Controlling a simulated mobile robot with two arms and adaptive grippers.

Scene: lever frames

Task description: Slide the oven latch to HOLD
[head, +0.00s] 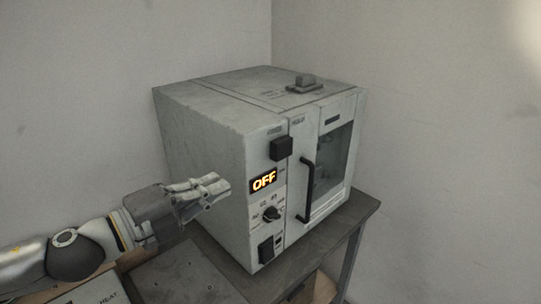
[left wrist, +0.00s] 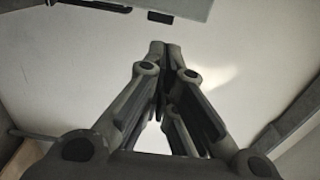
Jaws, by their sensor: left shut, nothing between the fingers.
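The oven (head: 200,145) is a worn pale-grey box, with its front facing right in the head view. A dark square block (head: 281,149) sits high on its front panel, above a lit display reading OFF (head: 264,180). A grey raised slider-like piece (head: 304,84) sits on the oven's top; the small labels are too blurred to read, so I cannot tell which piece is the latch. My left gripper (head: 222,184) is shut and empty, left of the display, in front of the oven's side in the picture. Its closed fingers (left wrist: 165,46) also show in the left wrist view.
A dark vertical door handle (head: 307,190) sticks out beside the glass window (head: 332,165). A knob (head: 271,213) and a dark lower switch (head: 266,252) are below the display. The oven stands on a dark table (head: 357,210) near bare walls. A panel marked HEAT (head: 108,298) is at bottom left.

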